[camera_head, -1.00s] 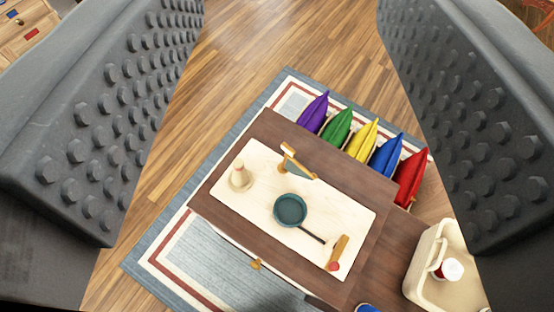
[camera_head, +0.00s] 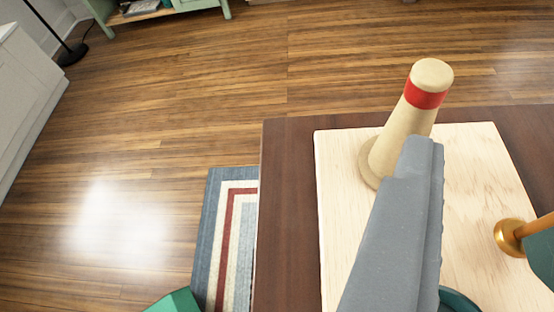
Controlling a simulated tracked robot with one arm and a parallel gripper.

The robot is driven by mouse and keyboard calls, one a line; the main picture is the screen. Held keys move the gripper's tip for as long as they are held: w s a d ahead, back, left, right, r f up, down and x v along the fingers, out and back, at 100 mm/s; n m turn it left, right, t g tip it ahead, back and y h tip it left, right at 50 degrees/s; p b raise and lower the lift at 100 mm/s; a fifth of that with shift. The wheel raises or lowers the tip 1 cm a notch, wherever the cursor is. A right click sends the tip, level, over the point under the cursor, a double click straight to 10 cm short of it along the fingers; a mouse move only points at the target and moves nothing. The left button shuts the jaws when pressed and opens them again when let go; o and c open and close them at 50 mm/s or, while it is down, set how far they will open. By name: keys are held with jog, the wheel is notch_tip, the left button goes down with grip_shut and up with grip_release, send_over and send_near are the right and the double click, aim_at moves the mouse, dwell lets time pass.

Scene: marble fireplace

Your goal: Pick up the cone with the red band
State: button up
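The cone with the red band (camera_head: 405,125) is pale wood and stands upright on a round base on a light wooden board (camera_head: 335,225). Its rounded top and red band are in plain view, while part of its lower right side is hidden. One grey finger of my gripper (camera_head: 405,230) shows in front of the cone, its tip overlapping the cone's lower part in the picture. I cannot tell whether it touches the cone. No second finger can be made out.
The board lies on a dark brown table (camera_head: 285,210). A brass-coloured round part with an orange rod (camera_head: 508,238) is on the board at right. A teal rim (camera_head: 458,299) shows at the bottom. A striped rug (camera_head: 222,240) and open wood floor lie left.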

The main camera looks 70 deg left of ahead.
aim_at(428, 96)
jog(key=shift+y, duration=0.5)
jog(key=w+a+f, duration=0.2)
jog(key=w+a+f+b, duration=0.1)
jog(key=w+a+f, duration=0.1)
jog(key=w+a, duration=0.1)
jog(key=shift+w+a+f, duration=0.15)
jog(key=shift+w+f, duration=0.15)
jog(key=shift+f, duration=0.05)
jog(key=shift+a+b+x, duration=0.2)
jog(key=shift+b+x, duration=0.65)
jog(key=shift+x, duration=1.7)
jog(key=shift+s+f, duration=0.15)
jog(key=shift+s, duration=0.1)
grip_shut()
